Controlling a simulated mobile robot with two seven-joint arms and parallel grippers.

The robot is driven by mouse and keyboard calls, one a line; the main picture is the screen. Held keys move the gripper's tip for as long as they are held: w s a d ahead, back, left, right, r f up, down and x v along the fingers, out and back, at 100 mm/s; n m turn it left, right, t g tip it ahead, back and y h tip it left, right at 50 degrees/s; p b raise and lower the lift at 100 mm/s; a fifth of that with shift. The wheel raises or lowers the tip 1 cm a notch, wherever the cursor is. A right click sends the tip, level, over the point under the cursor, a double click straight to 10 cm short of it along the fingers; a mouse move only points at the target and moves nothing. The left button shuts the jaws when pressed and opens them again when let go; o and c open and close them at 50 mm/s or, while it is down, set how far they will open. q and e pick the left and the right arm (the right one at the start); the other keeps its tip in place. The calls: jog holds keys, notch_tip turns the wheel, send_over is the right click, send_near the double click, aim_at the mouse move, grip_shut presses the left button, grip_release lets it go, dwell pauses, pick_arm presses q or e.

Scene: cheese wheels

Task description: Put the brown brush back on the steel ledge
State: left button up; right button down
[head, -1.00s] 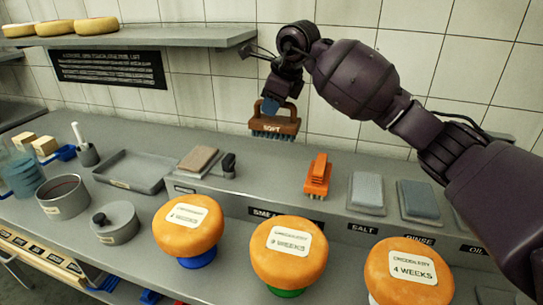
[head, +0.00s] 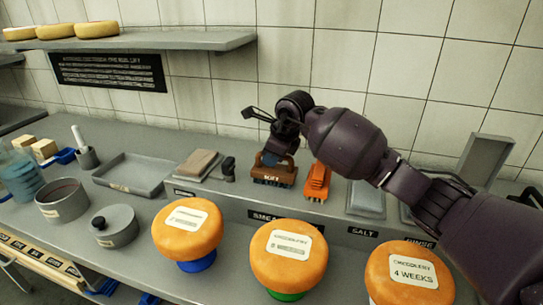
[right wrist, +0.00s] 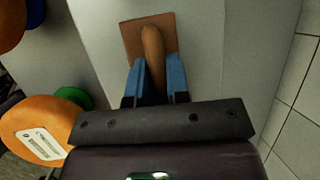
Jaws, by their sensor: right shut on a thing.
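The brown brush (head: 275,174) is at the steel ledge (head: 236,196), left of the orange brush (head: 317,181). Its bristles point down and are on or just above the ledge top; I cannot tell which. My right gripper (head: 281,153) comes from above and is shut on the brush's handle. In the right wrist view the blue fingers (right wrist: 155,80) of my right gripper lie on both sides of the brown handle (right wrist: 152,45), with the grey ledge surface below. My left gripper is not in view.
Several orange cheese wheels (head: 288,255) stand in front of the ledge. A brown block (head: 199,162) and a small dark item (head: 228,168) are left of the brush. A grey pad (head: 366,198) lies to the right. A shelf (head: 150,42) hangs above left.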

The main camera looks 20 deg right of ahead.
aim_at(285, 175)
dwell(0.3)
jog(key=c, duration=1.1)
grip_release()
jog(key=shift+r, duration=0.25)
jog(key=v, duration=1.1)
jog(key=shift+s+r, duration=0.25)
